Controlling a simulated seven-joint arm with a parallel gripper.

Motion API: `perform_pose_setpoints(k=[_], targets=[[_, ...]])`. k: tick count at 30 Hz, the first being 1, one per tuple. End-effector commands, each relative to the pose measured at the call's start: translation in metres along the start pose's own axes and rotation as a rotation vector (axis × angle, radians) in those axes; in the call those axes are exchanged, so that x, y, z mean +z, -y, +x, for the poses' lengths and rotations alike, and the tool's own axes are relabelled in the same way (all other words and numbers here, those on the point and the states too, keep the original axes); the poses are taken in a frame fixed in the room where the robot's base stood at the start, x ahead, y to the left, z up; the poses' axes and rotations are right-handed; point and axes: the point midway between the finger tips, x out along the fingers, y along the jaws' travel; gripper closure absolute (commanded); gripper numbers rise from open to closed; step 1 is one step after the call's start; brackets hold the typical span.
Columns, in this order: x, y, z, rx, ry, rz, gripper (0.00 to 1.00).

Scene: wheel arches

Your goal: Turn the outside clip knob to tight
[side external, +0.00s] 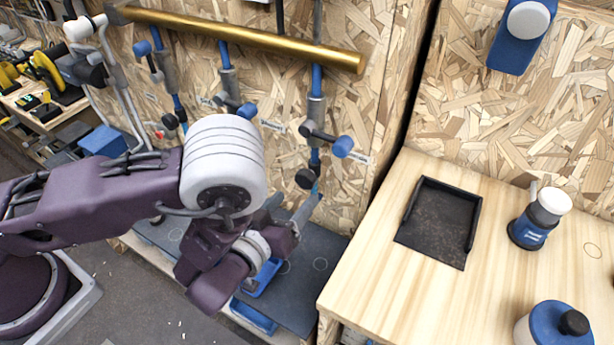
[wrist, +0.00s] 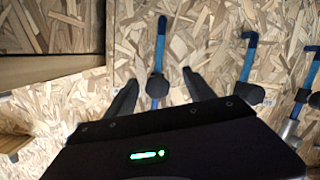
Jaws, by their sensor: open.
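Several blue clips hang in a row from a brass pipe (side external: 245,40) against the chipboard wall. The rightmost clip (side external: 316,110) in the side view has a cross handle with a blue end (side external: 343,147) and a dark round knob (side external: 305,178) lower down. My gripper (side external: 303,208) is just below that clip, partly hidden by my wrist. In the wrist view, my open gripper (wrist: 160,88) has its two dark fingers apart, with a clip's dark knob (wrist: 157,87) lined up between them. I cannot tell its depth or any contact.
A wooden bench (side external: 370,275) on the right carries a black tray (side external: 440,220) and a blue-and-white container (side external: 538,218). Other clips (wrist: 246,60) hang close beside the fingers. Small wall labels are unreadable. A dark mat (side external: 315,265) lies below the clips.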

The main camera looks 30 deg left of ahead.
Motion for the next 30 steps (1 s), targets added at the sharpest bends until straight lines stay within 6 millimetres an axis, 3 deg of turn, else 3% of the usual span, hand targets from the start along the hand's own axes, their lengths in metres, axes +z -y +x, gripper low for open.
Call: perform_pose_setpoints(k=[3, 6, 16, 26, 30], targets=[[-0.008, -0.001, -0.008, 0.069, -0.150, 0.198, 0.37], [-0.014, -0.004, -0.006, 0.088, -0.203, 0.255, 0.37], [-0.026, -0.011, 0.051, 0.087, -0.204, 0.252, 0.37], [-0.027, -0.011, 0.059, 0.087, -0.201, 0.254, 0.37], [-0.027, -0.011, 0.059, 0.087, -0.201, 0.253, 0.65]])
